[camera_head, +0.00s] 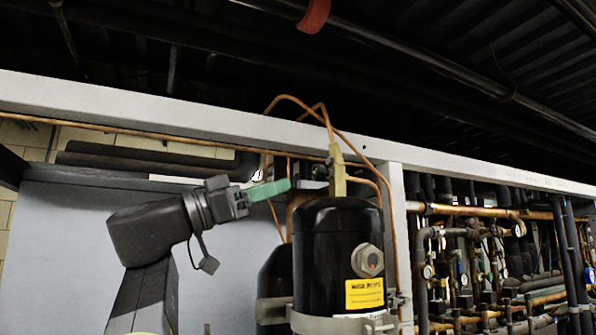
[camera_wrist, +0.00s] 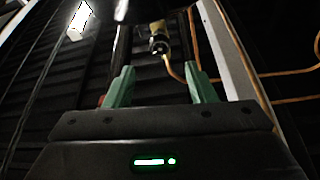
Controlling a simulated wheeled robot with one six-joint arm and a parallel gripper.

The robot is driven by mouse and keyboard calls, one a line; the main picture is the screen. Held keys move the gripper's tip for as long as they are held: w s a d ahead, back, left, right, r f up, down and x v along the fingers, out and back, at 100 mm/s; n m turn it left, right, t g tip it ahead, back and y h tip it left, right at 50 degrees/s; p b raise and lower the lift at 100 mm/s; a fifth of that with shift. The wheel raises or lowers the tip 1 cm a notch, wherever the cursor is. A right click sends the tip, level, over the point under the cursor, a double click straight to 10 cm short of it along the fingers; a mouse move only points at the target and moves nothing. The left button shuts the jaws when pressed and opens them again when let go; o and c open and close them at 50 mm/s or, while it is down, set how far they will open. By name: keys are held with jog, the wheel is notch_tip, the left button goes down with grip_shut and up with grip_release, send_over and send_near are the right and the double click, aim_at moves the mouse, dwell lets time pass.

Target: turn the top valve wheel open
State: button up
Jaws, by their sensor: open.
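My gripper (camera_head: 286,187) has green fingers and points right in the head view, toward a brass valve body (camera_head: 338,170) on top of the black compressor tank (camera_head: 339,248). In the wrist view my gripper (camera_wrist: 157,80) is open, with nothing between its two green fingers. A brass fitting (camera_wrist: 158,38) shows beyond the gap between the fingertips, apart from them. No wheel shape shows clearly.
Thin copper pipes (camera_head: 358,150) loop around the valve. A white beam (camera_head: 200,117) runs above my arm, and a white post (camera_head: 397,210) stands right of the tank. A second dark tank (camera_head: 273,283) is behind left. Pipes with gauges (camera_head: 462,280) fill the right.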

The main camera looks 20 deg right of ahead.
aim_at(314, 174)
jog(key=p+x, duration=0.2)
jog(key=x, duration=0.5)
jog(key=shift+d+r+p, duration=0.15)
jog(key=shift+d+p, duration=0.1)
jog(key=shift+p, duration=0.05)
jog(key=c, duration=1)
